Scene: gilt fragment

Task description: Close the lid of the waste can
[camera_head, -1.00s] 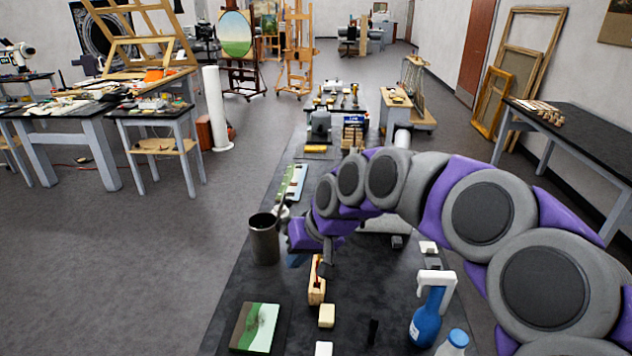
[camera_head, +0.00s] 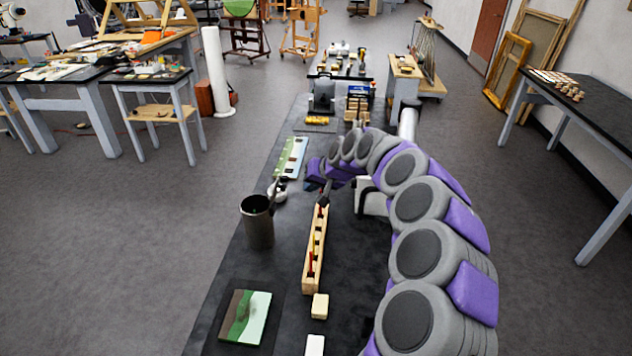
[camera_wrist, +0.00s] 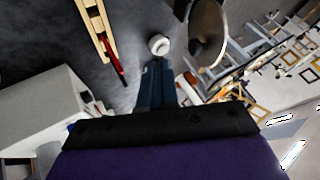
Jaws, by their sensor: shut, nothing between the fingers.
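A dark grey cylindrical can (camera_head: 258,228), the only can-like thing I can pick out, stands upright on the dark bench. Its round top looks open, and a thin dark rod shows by its right rim. I cannot make out a separate lid. In the wrist view, the can (camera_wrist: 208,32) is at upper right, partly cut by the frame edge. My gripper (camera_head: 309,184) is shut and empty, right of the can and apart from it in the head view. Its dark blue fingers (camera_wrist: 156,70) point towards a small white round dish (camera_wrist: 160,46) in the wrist view.
A long wooden rack (camera_head: 314,262) with dark and red items lies right of the can. A white box-like object (camera_head: 367,200) stands right of my gripper.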

